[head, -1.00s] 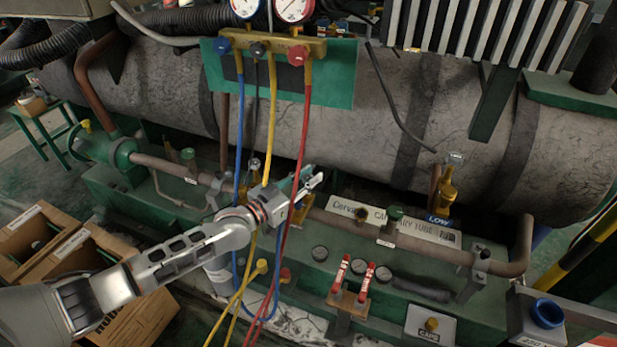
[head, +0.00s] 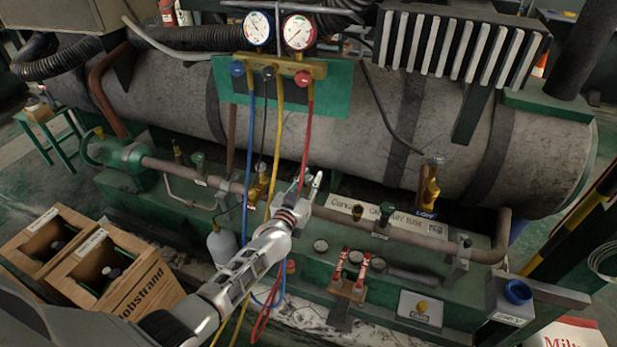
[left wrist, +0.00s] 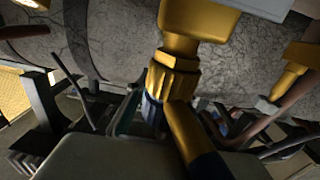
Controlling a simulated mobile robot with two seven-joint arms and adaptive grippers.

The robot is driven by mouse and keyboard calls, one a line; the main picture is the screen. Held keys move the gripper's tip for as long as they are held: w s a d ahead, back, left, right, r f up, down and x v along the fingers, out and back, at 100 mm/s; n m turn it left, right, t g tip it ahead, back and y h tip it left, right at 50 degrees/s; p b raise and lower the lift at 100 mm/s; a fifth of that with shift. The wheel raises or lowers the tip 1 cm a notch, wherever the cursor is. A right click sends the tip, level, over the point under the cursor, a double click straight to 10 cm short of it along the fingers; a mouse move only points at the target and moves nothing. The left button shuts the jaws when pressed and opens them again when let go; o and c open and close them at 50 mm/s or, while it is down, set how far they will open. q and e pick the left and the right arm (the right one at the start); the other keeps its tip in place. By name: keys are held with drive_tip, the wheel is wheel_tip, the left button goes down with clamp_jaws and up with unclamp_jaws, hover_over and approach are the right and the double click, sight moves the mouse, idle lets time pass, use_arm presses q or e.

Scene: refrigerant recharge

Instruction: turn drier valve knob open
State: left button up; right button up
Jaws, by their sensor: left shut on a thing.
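My left gripper (head: 308,187) is at the pipe below the gauge manifold, just right of the hanging hoses. Its fingers are shut on a small part there, which I take to be the drier valve knob; fingers and wrist mostly hide it. In the left wrist view, a brass valve body (left wrist: 198,18) with a ribbed brass collar (left wrist: 172,78) fills the middle, very close beyond the gripper. The knob's turned position cannot be read. My right gripper is not in view.
Blue (head: 250,135), yellow (head: 275,140) and red (head: 308,135) hoses hang from the manifold (head: 275,67), close to my left arm. The pipe (head: 430,247) runs right.

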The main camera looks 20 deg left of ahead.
use_arm(q)
drive_tip(key=shift+w+a+r+y, duration=0.1)
drive_tip(key=shift+r+y, duration=0.2)
drive_tip(key=shift+r, duration=0.05)
drive_tip(key=o, duration=1.1)
drive_tip(key=shift+o, duration=0.2)
drive_tip(key=shift+s+f, duration=0.2)
drive_tip(key=shift+f, duration=0.1)
drive_tip(key=s, duration=1.1)
drive_tip(key=shift+s+a, duration=0.2)
drive_tip(key=shift+s, duration=0.2)
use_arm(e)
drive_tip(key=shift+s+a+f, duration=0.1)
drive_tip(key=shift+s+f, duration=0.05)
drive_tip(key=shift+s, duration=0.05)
